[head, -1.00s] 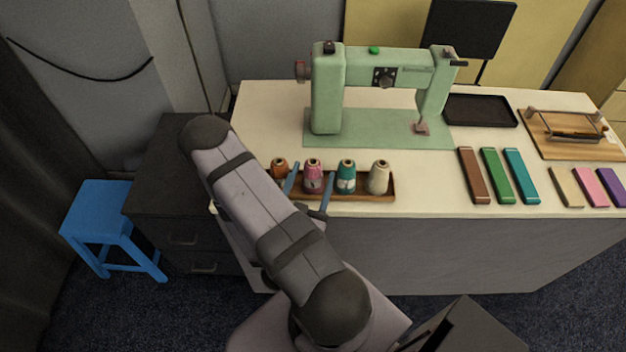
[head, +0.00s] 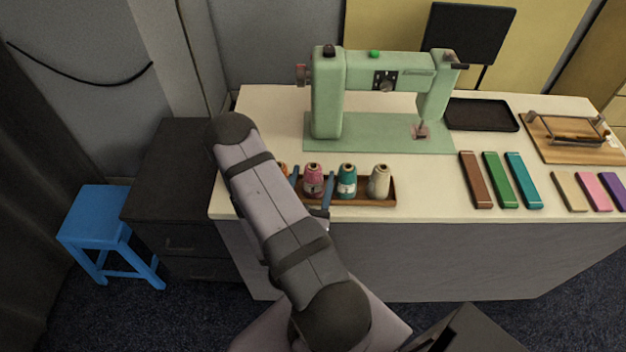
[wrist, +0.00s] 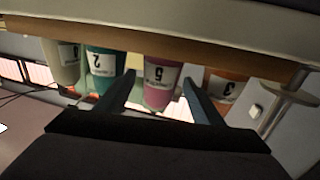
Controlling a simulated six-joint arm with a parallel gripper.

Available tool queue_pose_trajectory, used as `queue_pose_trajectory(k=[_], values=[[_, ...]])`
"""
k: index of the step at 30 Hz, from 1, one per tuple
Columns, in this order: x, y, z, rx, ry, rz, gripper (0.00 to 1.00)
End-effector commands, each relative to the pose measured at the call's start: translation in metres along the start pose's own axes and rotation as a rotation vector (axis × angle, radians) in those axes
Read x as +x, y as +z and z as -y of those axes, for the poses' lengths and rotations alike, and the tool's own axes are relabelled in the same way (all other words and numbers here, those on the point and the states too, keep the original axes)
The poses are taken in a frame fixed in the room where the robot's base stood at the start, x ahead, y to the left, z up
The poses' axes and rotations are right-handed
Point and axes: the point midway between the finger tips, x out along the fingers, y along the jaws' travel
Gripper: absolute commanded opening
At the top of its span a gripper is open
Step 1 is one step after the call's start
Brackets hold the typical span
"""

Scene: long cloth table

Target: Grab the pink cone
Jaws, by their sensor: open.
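The pink cone (head: 313,180) stands upright in a brown wooden tray (head: 362,201) near the front edge of the table. In the wrist view the pink cone (wrist: 161,86) carries a white label and appears upside down. My gripper (head: 311,190) is open, with one blue finger on each side of the pink cone. In the wrist view the two fingers of my gripper (wrist: 158,88) flank the cone, with gaps visible. I cannot tell how far along the cone the fingertips reach.
A teal cone (head: 347,181) and a cream cone (head: 379,181) stand to the right in the tray. An orange cone (wrist: 232,88) is just beyond the other finger. A green sewing machine (head: 327,95) stands behind.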

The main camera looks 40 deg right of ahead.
Motion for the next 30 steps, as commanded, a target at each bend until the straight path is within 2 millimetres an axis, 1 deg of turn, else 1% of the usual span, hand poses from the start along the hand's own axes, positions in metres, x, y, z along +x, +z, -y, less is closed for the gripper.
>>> queue_pose_trajectory(k=[5, 12, 15, 24, 26, 27, 29, 30], values=[[0.013, -0.002, -0.001, 0.001, 0.005, -0.001, 0.61], [0.041, -0.001, -0.001, 0.002, 0.005, -0.002, 0.61], [0.048, 0.001, 0.0, 0.001, 0.003, -0.001, 0.61], [0.051, 0.002, 0.0, -0.001, 0.001, 0.0, 0.61], [0.05, 0.002, 0.0, 0.0, 0.001, 0.0, 0.47], [0.05, 0.002, 0.0, 0.0, 0.001, 0.0, 0.37], [0.05, 0.002, 0.0, 0.0, 0.001, 0.0, 0.23], [0.05, 0.002, 0.0, 0.0, 0.001, 0.0, 0.14]])
